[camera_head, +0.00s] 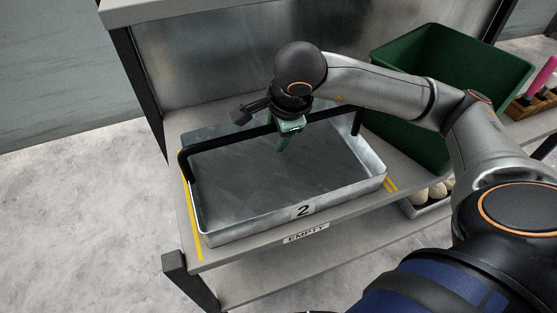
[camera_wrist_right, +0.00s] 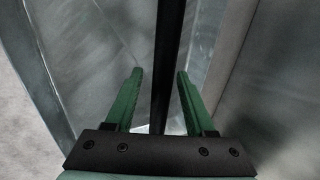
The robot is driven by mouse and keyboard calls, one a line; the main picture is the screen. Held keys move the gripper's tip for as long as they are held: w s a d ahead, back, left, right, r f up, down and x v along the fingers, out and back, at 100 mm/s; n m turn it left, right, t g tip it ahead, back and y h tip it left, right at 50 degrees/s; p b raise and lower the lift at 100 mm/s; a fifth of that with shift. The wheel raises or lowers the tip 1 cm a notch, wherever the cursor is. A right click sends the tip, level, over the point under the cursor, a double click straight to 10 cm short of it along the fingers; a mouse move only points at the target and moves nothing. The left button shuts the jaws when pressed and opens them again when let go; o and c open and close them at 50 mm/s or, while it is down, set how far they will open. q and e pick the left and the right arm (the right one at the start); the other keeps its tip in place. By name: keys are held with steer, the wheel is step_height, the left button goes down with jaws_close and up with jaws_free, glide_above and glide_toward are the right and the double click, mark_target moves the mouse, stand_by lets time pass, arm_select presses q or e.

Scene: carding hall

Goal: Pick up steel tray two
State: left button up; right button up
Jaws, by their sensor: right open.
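Steel tray two (camera_head: 345,196) is a shallow grey metal tray with a "2" on its front wall. It is empty and stands on a shelf, with a black bar handle (camera_head: 228,140) spanning it from left to right. My right gripper (camera_head: 283,143) is over the tray at the handle, pointing down. In the right wrist view its two green fingers (camera_wrist_right: 160,75) are open, with the black handle bar (camera_wrist_right: 168,50) running between them. I cannot tell whether either finger touches the bar. My left gripper is not in view.
The shelf (camera_head: 340,220) has yellow marks beside the tray and an "EMPTY" label (camera_head: 306,233) on its front edge. A large green bin (camera_head: 400,135) stands close to the tray's right. A metal back panel (camera_head: 210,60) rises behind. Bare floor (camera_head: 80,210) lies to the left.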

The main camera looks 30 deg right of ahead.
jaws_close()
stand_by(0.4)
steer(key=shift+r, duration=0.1)
stand_by(0.9)
